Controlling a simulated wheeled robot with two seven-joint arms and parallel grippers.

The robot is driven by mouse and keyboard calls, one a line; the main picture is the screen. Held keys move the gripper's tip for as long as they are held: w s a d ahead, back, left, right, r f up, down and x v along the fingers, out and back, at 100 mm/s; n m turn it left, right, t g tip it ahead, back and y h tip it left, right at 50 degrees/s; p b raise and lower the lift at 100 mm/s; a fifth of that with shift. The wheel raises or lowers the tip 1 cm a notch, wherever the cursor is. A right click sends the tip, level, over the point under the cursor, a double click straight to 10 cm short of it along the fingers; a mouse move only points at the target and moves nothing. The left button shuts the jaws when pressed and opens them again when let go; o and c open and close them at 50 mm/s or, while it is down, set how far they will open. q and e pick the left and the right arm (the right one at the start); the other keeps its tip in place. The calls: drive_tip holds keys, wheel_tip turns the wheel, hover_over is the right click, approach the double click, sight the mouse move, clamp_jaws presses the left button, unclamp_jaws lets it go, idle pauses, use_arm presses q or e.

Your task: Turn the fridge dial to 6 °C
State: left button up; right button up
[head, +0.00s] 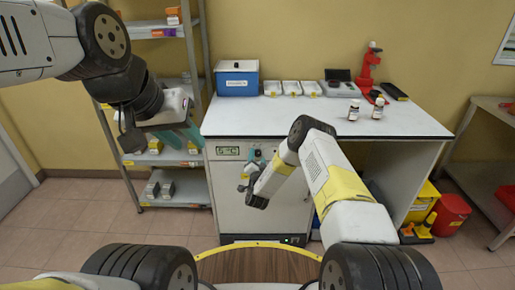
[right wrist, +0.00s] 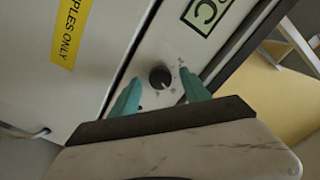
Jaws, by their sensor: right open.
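The white fridge (head: 270,217) stands under the bench. Its display (head: 228,151) shows a reading that ends in °C; the digit is too small to read surely. In the right wrist view the black dial (right wrist: 160,77) sits on the front panel, with small marks around it and a light pointer line. My right gripper (right wrist: 160,84) is open, with one teal finger on either side of the dial; I cannot tell whether they touch it. My left gripper (head: 182,137) is raised at the left, away from the fridge; its jaw gap is not clear.
The bench top (head: 300,120) carries a blue box (head: 237,78), trays, two small bottles (head: 354,110) and a red instrument (head: 368,68). A shelf rack (head: 178,185) stands left of the fridge. Red and yellow bins (head: 452,213) stand on the floor at the right.

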drive_tip(key=s, duration=0.7)
drive_tip(key=shift+r, duration=0.1)
drive_tip(key=w+r+n+g+y, duration=0.2)
drive_tip(key=r+n, duration=0.1)
drive_tip(key=r, duration=0.7)
drive_tip(key=w+r+n+g+y, duration=0.1)
drive_tip(key=w+r+n, duration=0.15)
drive_tip(key=r, duration=0.85)
drive_tip(key=s+d+r+n+g, duration=0.2)
drive_tip(key=s+d+r, duration=0.25)
drive_tip(key=r, duration=0.45)
drive_tip(key=s+d+r+n+g, duration=0.1)
drive_tip(key=s+d+r+g, duration=0.15)
drive_tip(key=s+r, duration=0.45)
drive_tip(key=s+d+r+g, duration=0.1)
drive_tip(key=s+d+r, duration=0.2)
drive_tip(key=s, duration=0.7)
drive_tip(key=s+d+n+g, duration=0.1)
drive_tip(key=s+d+g, duration=0.2)
drive_tip(key=s, duration=1.9)
drive_tip(key=shift+s+d+h, duration=0.15)
drive_tip(key=shift+d+h, duration=0.25)
drive_tip(key=shift+d, duration=0.25)
